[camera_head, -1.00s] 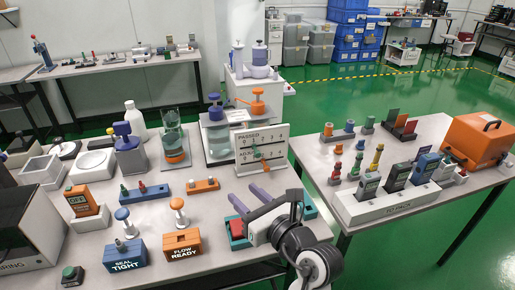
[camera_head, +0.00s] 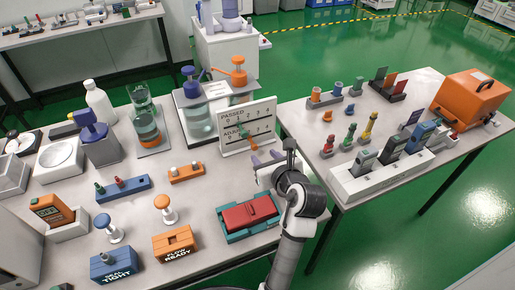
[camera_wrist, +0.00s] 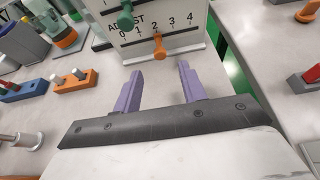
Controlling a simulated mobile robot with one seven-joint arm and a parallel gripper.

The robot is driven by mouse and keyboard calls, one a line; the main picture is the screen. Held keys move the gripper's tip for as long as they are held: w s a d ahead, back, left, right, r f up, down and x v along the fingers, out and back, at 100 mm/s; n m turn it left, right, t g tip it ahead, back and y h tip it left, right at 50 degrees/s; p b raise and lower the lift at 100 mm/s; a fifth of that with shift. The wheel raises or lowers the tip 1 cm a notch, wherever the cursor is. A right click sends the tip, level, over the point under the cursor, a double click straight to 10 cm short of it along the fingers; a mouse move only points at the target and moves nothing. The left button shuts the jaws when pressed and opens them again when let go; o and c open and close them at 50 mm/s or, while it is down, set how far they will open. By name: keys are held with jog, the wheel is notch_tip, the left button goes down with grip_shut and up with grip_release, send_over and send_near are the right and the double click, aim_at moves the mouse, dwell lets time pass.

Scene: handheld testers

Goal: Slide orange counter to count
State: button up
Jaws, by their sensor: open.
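The white counter board (camera_head: 262,139) stands upright on the table, with a PASSED row above an ADJUST row. It fills the top of the wrist view (camera_wrist: 180,48). The orange counter (camera_wrist: 158,46) sits on the ADJUST row, near the 2. The green counter (camera_wrist: 125,18) is higher and to its left, by the PASSED row. My gripper (camera_wrist: 160,80) is open and empty, its two purple fingers pointing at the board. The orange counter lies ahead, between the finger directions, with a visible gap. In the head view my gripper (camera_head: 265,157) is just in front of the board.
A teal tray (camera_head: 234,237) with a red block lies in front of my arm. An orange block with pegs (camera_head: 187,173) is left of the board. Pump jars (camera_head: 199,122) stand behind it. A second table (camera_head: 412,85) with testers is to the right, across a gap.

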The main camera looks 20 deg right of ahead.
aim_at(256, 147)
jog(key=x, duration=0.6)
jog(key=shift+w, duration=0.1)
jog(key=shift+c, duration=0.2)
grip_shut()
